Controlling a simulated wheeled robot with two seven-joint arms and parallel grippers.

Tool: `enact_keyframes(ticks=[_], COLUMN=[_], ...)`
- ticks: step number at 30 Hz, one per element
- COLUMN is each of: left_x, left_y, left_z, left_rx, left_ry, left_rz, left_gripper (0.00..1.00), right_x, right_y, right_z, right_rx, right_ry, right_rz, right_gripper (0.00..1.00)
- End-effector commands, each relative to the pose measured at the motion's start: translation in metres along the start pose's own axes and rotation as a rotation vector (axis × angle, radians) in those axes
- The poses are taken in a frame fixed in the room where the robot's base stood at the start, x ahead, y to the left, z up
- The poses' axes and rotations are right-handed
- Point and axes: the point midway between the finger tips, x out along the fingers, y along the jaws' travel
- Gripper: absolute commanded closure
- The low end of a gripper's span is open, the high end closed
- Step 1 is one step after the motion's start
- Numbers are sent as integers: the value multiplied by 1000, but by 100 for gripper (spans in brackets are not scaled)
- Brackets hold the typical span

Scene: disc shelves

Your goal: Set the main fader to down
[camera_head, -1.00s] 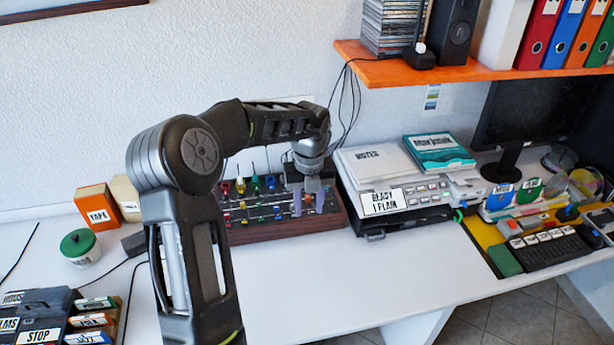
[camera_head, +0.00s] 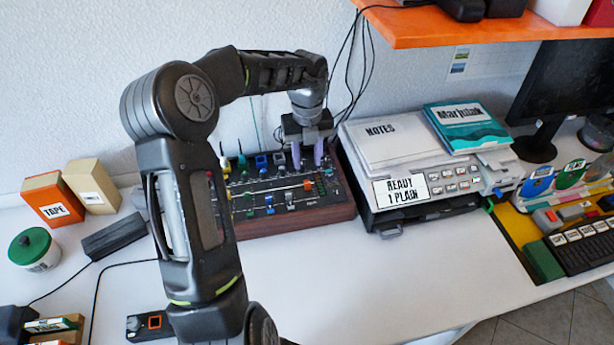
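The mixer (camera_head: 300,216) is a dark panel in a wooden case, standing against the wall at the middle of the table. It carries coloured knobs and several slider caps. An orange-red cap (camera_head: 308,185) stands at the right part of the panel; it may be the main fader, but its label is too small to read. My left gripper (camera_head: 309,163) points down over the back right of the mixer. Its two purple fingers are apart, with nothing seen between them. The fingertips appear behind the orange-red cap; whether they touch the panel cannot be told. My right gripper is not in view.
A grey device (camera_head: 440,182) with notes and a teal book (camera_head: 466,127) stands close on the mixer's right. An orange shelf (camera_head: 470,30) overhangs at upper right, with cables hanging near my gripper. A tape box (camera_head: 53,203) is at left.

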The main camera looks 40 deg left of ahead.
Motion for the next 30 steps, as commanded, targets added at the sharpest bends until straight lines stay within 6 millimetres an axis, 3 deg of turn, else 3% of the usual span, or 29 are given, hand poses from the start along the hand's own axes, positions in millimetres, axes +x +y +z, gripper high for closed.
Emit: enact_keyframes(ticks=[5,18,28,30], left_x=[13,73,78,78], left_y=[0,0,1,1], left_z=[0,-1,0,0], left_rx=[-1,0,0,0], left_ry=[2,2,0,0], left_rz=[1,1,2,2], left_gripper=[64,64,64,69], right_x=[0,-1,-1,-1], right_y=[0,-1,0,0], right_z=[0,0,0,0], right_rx=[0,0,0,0], right_ry=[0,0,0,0], right_rz=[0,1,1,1], right_gripper=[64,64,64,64])
